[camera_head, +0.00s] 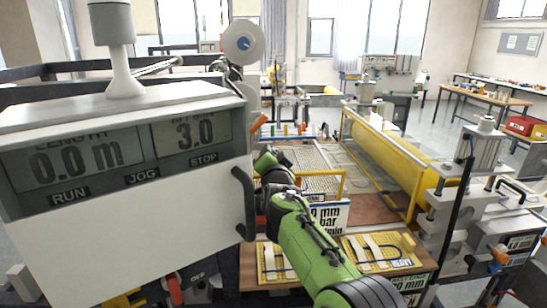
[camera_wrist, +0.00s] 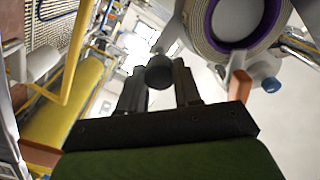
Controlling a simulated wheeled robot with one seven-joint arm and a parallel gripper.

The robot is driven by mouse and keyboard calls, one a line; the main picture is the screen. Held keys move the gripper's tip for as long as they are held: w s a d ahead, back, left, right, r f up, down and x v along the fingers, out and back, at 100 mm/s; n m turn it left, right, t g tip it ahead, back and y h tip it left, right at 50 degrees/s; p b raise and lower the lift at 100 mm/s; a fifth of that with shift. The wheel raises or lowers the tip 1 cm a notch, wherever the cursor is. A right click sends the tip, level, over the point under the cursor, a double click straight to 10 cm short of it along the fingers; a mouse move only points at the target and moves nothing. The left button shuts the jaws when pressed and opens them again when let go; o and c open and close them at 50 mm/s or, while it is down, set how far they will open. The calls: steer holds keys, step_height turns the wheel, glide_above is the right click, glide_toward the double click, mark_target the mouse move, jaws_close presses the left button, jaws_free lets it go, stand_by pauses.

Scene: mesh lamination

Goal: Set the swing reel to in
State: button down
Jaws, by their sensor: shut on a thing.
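The swing reel shows as a pale disc with a blue centre (camera_head: 243,42) behind the top right corner of the control box. In the wrist view a large pale reel with a purple inner ring (camera_wrist: 232,28) fills the upper right. My gripper (camera_wrist: 160,85) is shut on a dark round knob (camera_wrist: 160,71), with a finger on each side. A pale bar runs from behind the knob up toward the reel; its joint is hard to make out. In the head view my green arm reaches in behind the control box's right side, and I cannot make out the fingertips.
The control box (camera_head: 130,235), with display and black handle, blocks much of the left. An orange lever (camera_wrist: 240,85) is close right of my gripper. A yellow roller (camera_head: 385,150) and yellow frame stand to the right. Signs and yellow boards (camera_head: 378,252) lie in front.

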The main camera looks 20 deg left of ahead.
steer(key=shift+a+f, duration=0.15)
steer(key=shift+f, duration=0.15)
steer(key=c, duration=0.8)
jaws_free()
steer(key=shift+s+a, duration=0.1)
steer(key=shift+r, duration=0.1)
steer(key=shift+r, duration=0.1)
